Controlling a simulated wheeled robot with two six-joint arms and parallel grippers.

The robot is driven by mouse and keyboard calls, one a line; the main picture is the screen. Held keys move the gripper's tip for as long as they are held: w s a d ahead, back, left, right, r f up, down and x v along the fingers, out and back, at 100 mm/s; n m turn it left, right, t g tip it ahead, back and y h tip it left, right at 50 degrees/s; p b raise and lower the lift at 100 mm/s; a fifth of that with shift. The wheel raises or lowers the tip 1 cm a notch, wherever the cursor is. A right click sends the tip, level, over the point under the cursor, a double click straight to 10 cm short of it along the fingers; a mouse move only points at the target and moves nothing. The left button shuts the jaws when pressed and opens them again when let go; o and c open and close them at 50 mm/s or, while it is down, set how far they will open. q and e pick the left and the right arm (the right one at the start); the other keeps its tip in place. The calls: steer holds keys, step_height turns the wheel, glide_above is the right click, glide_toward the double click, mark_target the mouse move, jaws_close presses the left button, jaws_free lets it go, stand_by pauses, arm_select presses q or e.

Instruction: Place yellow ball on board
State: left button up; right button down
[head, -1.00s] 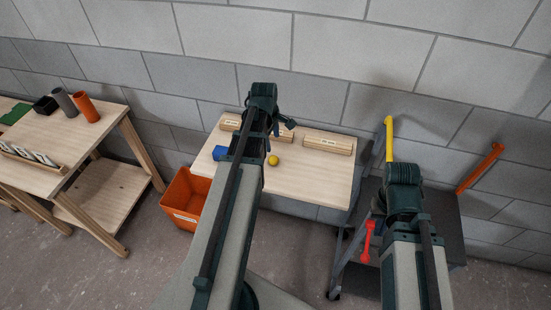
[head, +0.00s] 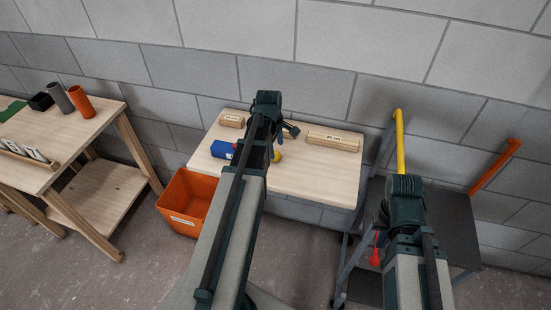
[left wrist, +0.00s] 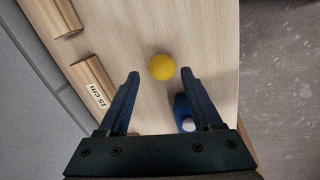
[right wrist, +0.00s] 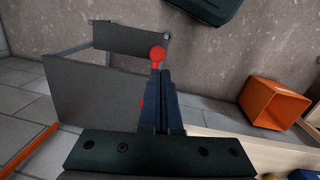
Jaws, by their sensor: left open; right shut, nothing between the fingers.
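The yellow ball (head: 277,156) rests on the light wooden tabletop (head: 310,180), partly hidden by my left arm in the head view. In the left wrist view the ball (left wrist: 162,66) is just beyond and between the fingertips of my left gripper (left wrist: 160,80), which is open and empty. I see no gap or contact clearly. My right gripper (right wrist: 163,80) is shut and empty, away from the ball, over the floor near the grey cart. No separate board is clearly identifiable; labelled wooden battens (head: 333,140) lie along the table's back.
A blue block-like object (head: 222,149) lies left of the ball; it also shows near the left gripper (left wrist: 182,112). An orange bin (head: 185,203) stands left of the table. A grey cart (head: 450,220) with yellow and orange handles stands right. Another wooden bench (head: 75,140) is far left.

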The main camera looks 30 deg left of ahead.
mark_target(276, 156)
arm_select(q)
steer(key=f+b, duration=0.2)
steer(key=f, duration=0.1)
steer(key=a+f+b, duration=0.1)
steer(key=b, duration=0.1)
steer(key=shift+w+f, duration=0.2)
steer(key=shift+w, duration=0.05)
steer(key=shift+w+f+b, duration=0.1)
steer(key=shift+f+b, duration=0.2)
steer(key=shift+r, duration=0.1)
jaws_close()
